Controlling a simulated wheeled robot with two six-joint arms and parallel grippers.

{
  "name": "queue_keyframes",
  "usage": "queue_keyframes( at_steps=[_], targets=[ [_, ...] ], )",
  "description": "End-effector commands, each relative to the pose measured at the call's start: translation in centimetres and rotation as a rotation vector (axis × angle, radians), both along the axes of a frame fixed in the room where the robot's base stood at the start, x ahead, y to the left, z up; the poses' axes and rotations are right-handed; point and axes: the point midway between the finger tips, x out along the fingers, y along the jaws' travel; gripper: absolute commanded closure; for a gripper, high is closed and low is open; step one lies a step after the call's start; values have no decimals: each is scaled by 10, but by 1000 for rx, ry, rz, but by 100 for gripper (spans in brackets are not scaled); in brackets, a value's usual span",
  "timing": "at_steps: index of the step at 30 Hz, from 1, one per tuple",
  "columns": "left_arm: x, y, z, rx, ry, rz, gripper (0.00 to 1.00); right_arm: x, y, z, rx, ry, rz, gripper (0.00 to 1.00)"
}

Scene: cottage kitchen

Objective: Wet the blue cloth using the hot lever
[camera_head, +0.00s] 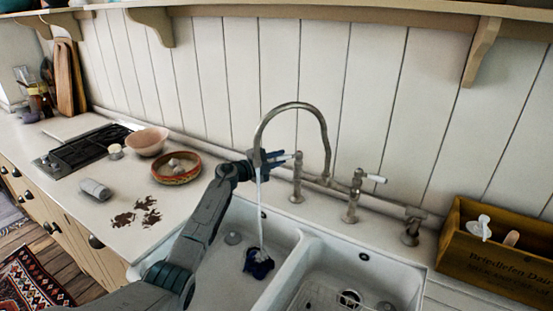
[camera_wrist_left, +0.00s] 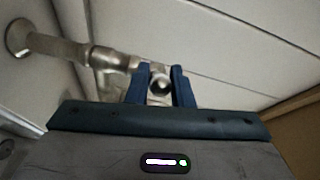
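The blue cloth (camera_head: 259,264) lies crumpled on the floor of the left sink basin (camera_head: 225,276). A thin stream of water falls from the arched spout (camera_head: 292,106) onto it. My left gripper (camera_head: 268,159) is at the left tap's lever (camera_head: 295,156), behind the falling stream. In the left wrist view its two blue fingers (camera_wrist_left: 161,85) stand apart, with a round metal part between them; I cannot tell whether they touch it. The right tap's white-ended lever (camera_head: 374,178) points right. No hot or cold mark is readable. My right gripper is out of view.
The right basin (camera_head: 322,255) holds a wire rack. A wooden box (camera_head: 495,255) stands right of the sink. Left on the counter are a bowl (camera_head: 176,168), a pink bowl (camera_head: 147,141), a grey rolled cloth (camera_head: 95,189) and dark crumbs (camera_head: 138,212).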

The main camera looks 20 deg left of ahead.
Motion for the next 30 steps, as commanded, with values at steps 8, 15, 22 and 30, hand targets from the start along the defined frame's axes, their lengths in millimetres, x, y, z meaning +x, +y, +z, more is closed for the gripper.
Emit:
queue_keyframes(
  at_steps=[8,15,22,30],
  targets=[
    [0,0,-1,0,1,0,59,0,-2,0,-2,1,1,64],
    [-7,5,-2,1,1,2,59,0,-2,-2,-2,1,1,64],
    [-40,25,-4,5,1,1,59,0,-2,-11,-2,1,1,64],
    [-81,49,-3,3,1,2,59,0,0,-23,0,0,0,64]
  ],
)
